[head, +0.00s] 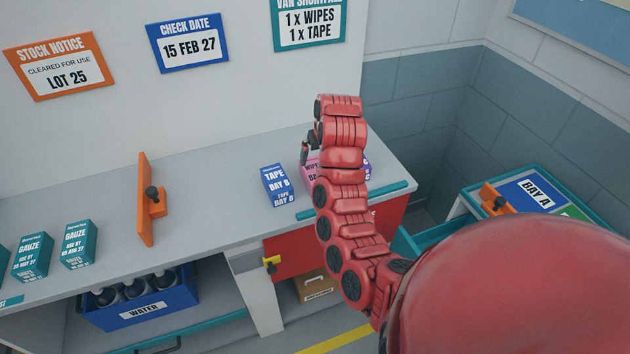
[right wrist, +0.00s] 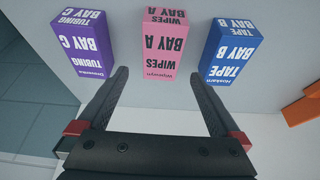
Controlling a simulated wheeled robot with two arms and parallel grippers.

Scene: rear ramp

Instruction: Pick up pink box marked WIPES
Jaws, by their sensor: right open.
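The pink box marked WIPES, BAY A (right wrist: 162,45) stands on the grey counter, between the purple TUBING box (right wrist: 84,45) and the blue TAPE box (right wrist: 229,50). In the head view the pink box (head: 312,168) is partly hidden by my right arm. My right gripper (right wrist: 158,76) is open and empty. In the right wrist view its two dark fingertips lie just short of the pink box, one toward each side of it. In the head view this gripper (head: 304,155) is mostly hidden behind its red arm. My left gripper is not in view.
An orange divider (head: 146,200) stands on the counter, left of the blue box. Several teal GAUZE boxes (head: 78,245) stand farther left. A teal strip (head: 390,188) runs along the counter's front edge. A blue WATER crate (head: 140,305) sits on the shelf below.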

